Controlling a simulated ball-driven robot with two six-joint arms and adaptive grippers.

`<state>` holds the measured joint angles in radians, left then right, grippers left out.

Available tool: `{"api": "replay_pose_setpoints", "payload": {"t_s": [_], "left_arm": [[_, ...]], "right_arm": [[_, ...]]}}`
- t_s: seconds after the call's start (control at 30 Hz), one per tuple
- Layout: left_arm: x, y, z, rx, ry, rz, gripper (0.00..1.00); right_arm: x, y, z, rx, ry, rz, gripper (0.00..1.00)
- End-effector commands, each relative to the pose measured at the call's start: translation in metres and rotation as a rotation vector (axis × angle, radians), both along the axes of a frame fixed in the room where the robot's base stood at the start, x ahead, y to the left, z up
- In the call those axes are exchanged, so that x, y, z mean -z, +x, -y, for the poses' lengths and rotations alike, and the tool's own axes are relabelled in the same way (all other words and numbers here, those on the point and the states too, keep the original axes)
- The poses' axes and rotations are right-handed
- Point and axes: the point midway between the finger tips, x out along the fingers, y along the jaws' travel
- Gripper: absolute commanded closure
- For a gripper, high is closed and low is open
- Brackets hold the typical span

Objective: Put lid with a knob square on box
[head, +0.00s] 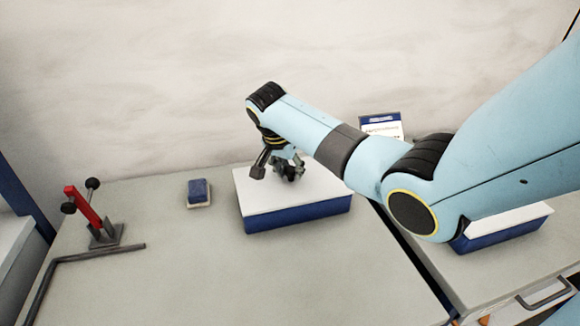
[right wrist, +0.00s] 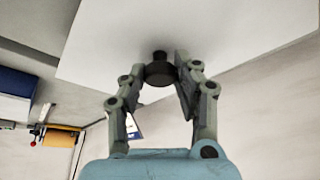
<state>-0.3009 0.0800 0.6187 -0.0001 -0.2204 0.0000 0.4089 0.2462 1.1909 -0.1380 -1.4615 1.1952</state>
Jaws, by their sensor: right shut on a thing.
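A flat white lid (head: 322,188) lies over a blue-sided box (head: 300,214) in the middle of the bench in the head view. Its visible front edge runs about level with the box's front wall; I cannot tell whether it rests fully on the rim. My right gripper (head: 279,172) is above the lid and hides the knob in the head view. In the right wrist view, the dark round knob (right wrist: 160,72) is between the fingers of my right gripper (right wrist: 160,85), which is shut on it, with the white lid (right wrist: 230,30) behind. My left gripper is not in view.
A red-handled clamp (head: 84,207) and a bent dark bar (head: 85,254) are at left. A small blue block (head: 198,189) lies left of the box. Another blue-and-white box (head: 505,228) is partly behind my right arm. The front of the bench is clear.

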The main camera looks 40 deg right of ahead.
Motion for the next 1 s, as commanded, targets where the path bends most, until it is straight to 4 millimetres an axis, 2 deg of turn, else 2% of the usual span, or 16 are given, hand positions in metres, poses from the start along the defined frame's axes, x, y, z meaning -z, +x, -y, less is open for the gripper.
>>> {"api": "replay_pose_setpoints", "payload": {"t_s": [0.03, 0.07, 0.23, 0.57, 0.77, 1.0], "left_arm": [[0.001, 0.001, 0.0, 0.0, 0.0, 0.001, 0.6], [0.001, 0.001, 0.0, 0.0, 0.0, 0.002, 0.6], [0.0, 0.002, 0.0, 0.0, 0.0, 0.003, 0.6], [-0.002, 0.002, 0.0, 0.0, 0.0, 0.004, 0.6], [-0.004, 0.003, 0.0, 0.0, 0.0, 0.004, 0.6], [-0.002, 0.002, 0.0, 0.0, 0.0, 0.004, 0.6]], "right_arm": [[0.001, 0.001, 0.0, 0.0, -0.001, 0.001, 1.0], [0.002, 0.0, 0.0, 0.0, 0.0, 0.0, 0.69], [0.001, 0.0, 0.0, 0.0, 0.0, 0.0, 0.46], [-0.003, 0.0, 0.0, 0.0, -0.001, 0.001, 0.46], [-0.033, -0.002, -0.009, -0.002, 0.0, 0.004, 0.46], [-0.085, -0.008, -0.03, -0.001, -0.001, 0.004, 0.46]]}}
